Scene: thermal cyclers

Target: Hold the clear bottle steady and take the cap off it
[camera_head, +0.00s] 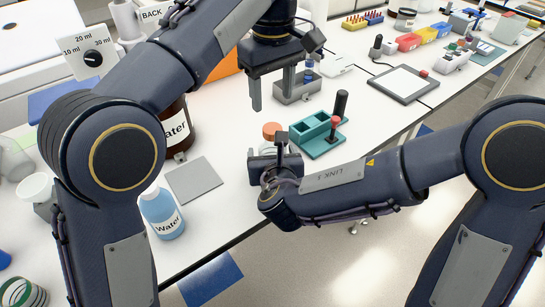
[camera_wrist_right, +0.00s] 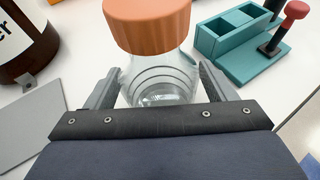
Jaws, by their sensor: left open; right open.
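The clear bottle (camera_wrist_right: 160,75) stands on the white bench with its ribbed orange cap (camera_wrist_right: 148,20) on. In the head view the cap (camera_head: 271,131) shows just behind my right gripper (camera_head: 275,155), which hides most of the bottle. In the right wrist view my right gripper (camera_wrist_right: 158,84) is open, with one finger on each side of the bottle's body, below the cap; small gaps seem to show, but contact is hard to judge. My left gripper (camera_head: 276,92) is open and empty, pointing down above the bench, behind the cap in the picture.
A teal rack (camera_head: 318,135) with a red-knobbed tool stands right of the bottle. A grey plate (camera_head: 194,180), a brown Water bottle (camera_head: 178,125) and a blue Water bottle (camera_head: 161,213) are to the left. A grey holder (camera_head: 296,88) stands near my left gripper.

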